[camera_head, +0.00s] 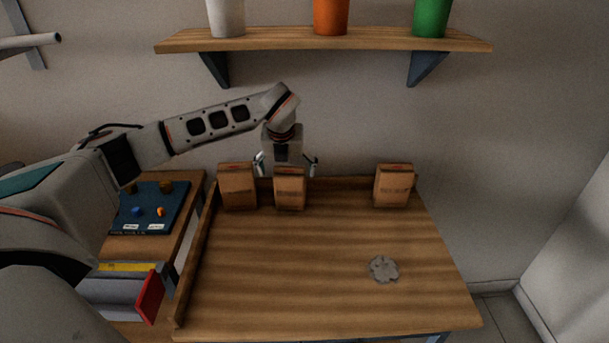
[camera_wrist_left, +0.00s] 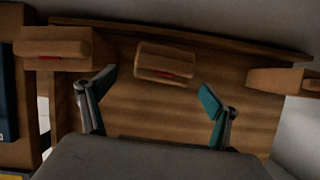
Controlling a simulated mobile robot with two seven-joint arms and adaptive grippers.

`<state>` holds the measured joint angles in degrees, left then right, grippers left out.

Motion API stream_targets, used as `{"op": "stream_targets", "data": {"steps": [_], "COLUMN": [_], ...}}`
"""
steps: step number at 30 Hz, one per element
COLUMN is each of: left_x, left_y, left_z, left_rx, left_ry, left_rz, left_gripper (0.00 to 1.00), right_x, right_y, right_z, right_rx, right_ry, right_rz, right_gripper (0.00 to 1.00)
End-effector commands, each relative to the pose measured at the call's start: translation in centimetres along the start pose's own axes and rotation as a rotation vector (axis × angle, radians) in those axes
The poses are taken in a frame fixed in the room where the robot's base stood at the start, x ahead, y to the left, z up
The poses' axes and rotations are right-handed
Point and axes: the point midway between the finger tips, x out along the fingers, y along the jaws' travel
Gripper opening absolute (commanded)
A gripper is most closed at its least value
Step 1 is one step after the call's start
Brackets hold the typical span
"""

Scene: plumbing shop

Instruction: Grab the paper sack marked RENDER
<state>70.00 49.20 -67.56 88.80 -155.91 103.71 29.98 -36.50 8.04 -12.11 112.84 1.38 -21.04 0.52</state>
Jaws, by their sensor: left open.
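Three brown paper sacks stand along the back of the wooden table: a left sack (camera_head: 238,187), a middle sack (camera_head: 289,190) and a right sack (camera_head: 394,186). Their printed words are too small to read, so I cannot tell which says RENDER. My left gripper (camera_head: 287,165) is open above and just behind the middle sack. In the left wrist view the middle sack (camera_wrist_left: 166,62) lies ahead between the open fingers (camera_wrist_left: 155,95), with the left sack (camera_wrist_left: 55,48) and right sack (camera_wrist_left: 284,81) to the sides. My right gripper is not in view.
The wooden table (camera_head: 300,260) has a raised rim at its left and back. A grey patch (camera_head: 383,269) lies front right; the middle is clear. A shelf (camera_head: 320,40) with white, orange and green containers hangs above. A side bench at left holds a blue mat (camera_head: 150,208).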

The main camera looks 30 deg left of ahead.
Motion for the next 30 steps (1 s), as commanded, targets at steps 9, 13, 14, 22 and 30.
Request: {"op": "stream_targets", "data": {"steps": [9,13,14,22,30], "left_x": [2.0,3.2,3.5,7.2,7.8], "left_y": [0.0,-0.1,-0.1,-0.1,-0.1], "left_z": [-0.1,-0.1,-0.2,-0.3,-0.3], "left_rx": [0.0,0.0,0.0,-0.001,0.001], "left_ry": [0.002,0.002,0.002,0.002,0.001], "left_rz": [-0.001,-0.001,-0.001,-0.002,-0.002], "left_gripper": [0.89,0.89,0.89,0.89,0.89], "right_x": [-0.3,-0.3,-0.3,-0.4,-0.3], "right_y": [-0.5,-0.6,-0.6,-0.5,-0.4], "right_z": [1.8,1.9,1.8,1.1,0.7], "right_rx": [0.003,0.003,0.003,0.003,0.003], "right_ry": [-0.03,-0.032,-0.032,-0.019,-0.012], "right_rz": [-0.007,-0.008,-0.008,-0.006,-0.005], "right_gripper": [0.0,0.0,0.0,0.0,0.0]}}
